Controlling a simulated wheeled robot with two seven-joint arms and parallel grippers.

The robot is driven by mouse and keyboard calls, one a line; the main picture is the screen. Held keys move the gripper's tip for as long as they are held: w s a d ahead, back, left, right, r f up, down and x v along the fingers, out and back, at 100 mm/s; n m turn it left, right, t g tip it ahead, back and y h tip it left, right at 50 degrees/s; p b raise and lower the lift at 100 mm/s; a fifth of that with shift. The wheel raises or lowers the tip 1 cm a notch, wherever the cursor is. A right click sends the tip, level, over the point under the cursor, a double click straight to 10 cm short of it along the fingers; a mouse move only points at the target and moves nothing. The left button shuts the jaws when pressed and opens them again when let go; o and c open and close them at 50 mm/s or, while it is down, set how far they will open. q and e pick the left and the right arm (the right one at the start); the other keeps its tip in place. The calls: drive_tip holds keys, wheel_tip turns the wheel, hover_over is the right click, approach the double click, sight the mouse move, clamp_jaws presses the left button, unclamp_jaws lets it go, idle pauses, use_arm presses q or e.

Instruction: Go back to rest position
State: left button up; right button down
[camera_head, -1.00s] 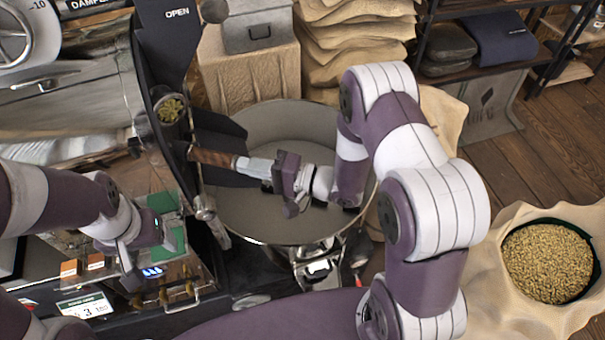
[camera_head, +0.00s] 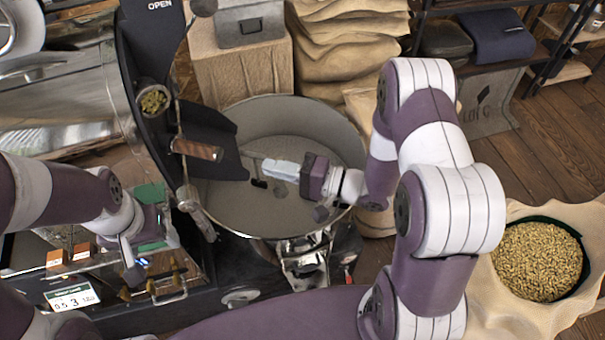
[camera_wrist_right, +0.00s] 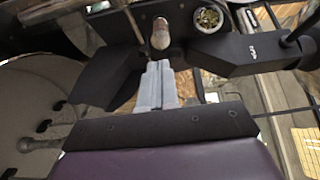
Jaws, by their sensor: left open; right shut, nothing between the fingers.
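My right gripper (camera_head: 272,169) is shut and empty over the round cooling pan (camera_head: 240,215). Its pale fingers lie together and point left at a wooden handle (camera_head: 197,150), with a gap between them. In the right wrist view the closed fingers (camera_wrist_right: 158,68) point up toward the same handle (camera_wrist_right: 160,36). My left gripper (camera_head: 130,257) is open, low at the left by the roaster's control panel. Its fingers are small and partly hidden by its wrist.
The dark roaster front with a bean-filled sight glass (camera_head: 154,100) stands left of the pan. A scale display (camera_head: 72,297) is at the lower left. An open sack of beans (camera_head: 540,262) stands at the right. Stacked sacks (camera_head: 350,40) are behind. Wooden floor is clear at right.

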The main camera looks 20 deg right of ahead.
drive_tip(key=s+d+f+n+g+h, duration=0.25)
drive_tip(key=d+f+n+h, duration=0.25)
drive_tip(key=d+f+h, duration=0.95)
drive_tip(key=s+d+r+g+h, duration=0.2)
drive_tip(key=s+d+r+g, duration=0.2)
drive_tip(key=s+r+g, duration=0.3)
drive_tip(key=s+a+r+n+t+y, duration=0.1)
drive_tip(key=a+r, duration=0.6)
drive_tip(key=r, duration=0.1)
drive_tip(key=shift+a+t, duration=0.25)
drive_tip(key=shift+t, duration=0.1)
